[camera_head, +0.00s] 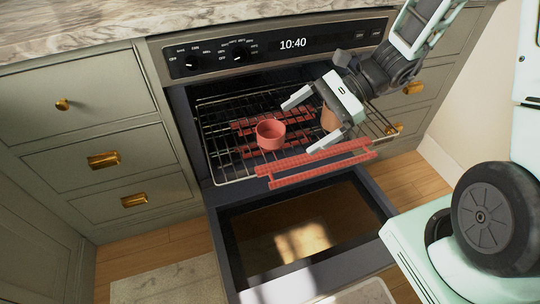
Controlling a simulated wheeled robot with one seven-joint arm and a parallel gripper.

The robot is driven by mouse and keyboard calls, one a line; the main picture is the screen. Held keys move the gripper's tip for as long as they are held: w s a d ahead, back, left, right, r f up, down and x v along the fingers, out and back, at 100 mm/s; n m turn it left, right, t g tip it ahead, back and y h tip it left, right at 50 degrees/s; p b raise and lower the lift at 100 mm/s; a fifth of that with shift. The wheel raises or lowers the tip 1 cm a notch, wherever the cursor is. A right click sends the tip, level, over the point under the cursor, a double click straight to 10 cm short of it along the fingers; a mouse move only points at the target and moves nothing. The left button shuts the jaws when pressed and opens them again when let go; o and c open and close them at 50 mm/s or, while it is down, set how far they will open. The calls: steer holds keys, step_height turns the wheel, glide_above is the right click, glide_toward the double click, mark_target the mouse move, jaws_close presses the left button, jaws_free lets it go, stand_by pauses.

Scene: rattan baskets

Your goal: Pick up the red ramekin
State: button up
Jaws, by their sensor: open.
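The red ramekin (271,134) stands upright on the pulled-out oven rack (235,172), left of the middle. My gripper (297,125) reaches in from the upper right, its two fingers spread wide and pointing left toward the ramekin. The ramekin lies just beyond the fingertips, and nothing is visibly held. A brownish object (328,119) shows behind the gripper, partly hidden by it.
The oven door (300,287) is folded down below the rack. Red strips (318,162) line the rack's front edge and parts of its wires. Drawers with brass handles (103,160) flank the oven, and a marble counter (90,28) is above.

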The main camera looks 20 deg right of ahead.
steer(key=w+d+f+m+t+b, duration=0.1)
steer(key=w+d+f+m+t, duration=0.1)
steer(key=d+f+m, duration=0.1)
steer(key=w+d+f+m+t+b, duration=0.2)
steer(key=d+f+m, duration=0.1)
steer(key=d, duration=0.1)
steer(key=w+d+f+m+t+b, duration=0.1)
steer(key=w+d+f+m+t, duration=0.2)
steer(key=d+f, duration=0.1)
steer(key=shift+d, duration=0.1)
steer(key=b, duration=0.3)
glide_toward(258, 132)
steer(key=shift+w+d+f, duration=0.25)
steer(key=shift+d+f, duration=0.15)
steer(key=shift+h, duration=0.3)
steer(key=shift+b+x, duration=0.85)
steer(key=shift+x, duration=2.2)
steer(key=shift+s+a+r, duration=0.1)
steer(key=shift+a+r, duration=0.05)
steer(key=shift+r, duration=0.1)
steer(key=c, duration=1.1)
